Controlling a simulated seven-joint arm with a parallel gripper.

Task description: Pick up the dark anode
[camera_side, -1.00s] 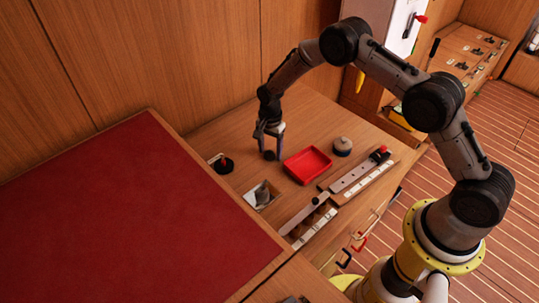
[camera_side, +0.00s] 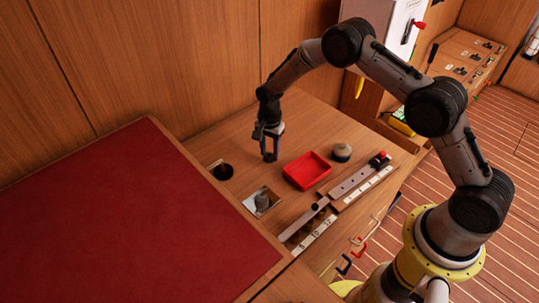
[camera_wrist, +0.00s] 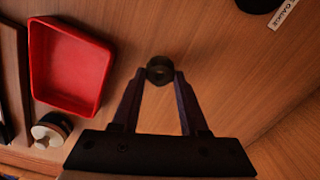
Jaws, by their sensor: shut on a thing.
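The dark anode (camera_wrist: 160,70) is a small, dark, round piece with a hole or recess in its end. In the wrist view it sits between the tips of my gripper (camera_wrist: 161,80), which is shut on it. In the side view the anode (camera_side: 270,157) shows as a dark blob at the lower end of my gripper (camera_side: 269,148), over the wooden worktop. I cannot tell whether it still touches the wood.
A red tray (camera_side: 307,170) lies right of my gripper, with a round pale-topped piece (camera_side: 342,152) beyond it. A dark round recess or disc (camera_side: 223,171) and a square holder with a grey piece (camera_side: 262,201) are nearer. Long strips (camera_side: 350,185) lie right.

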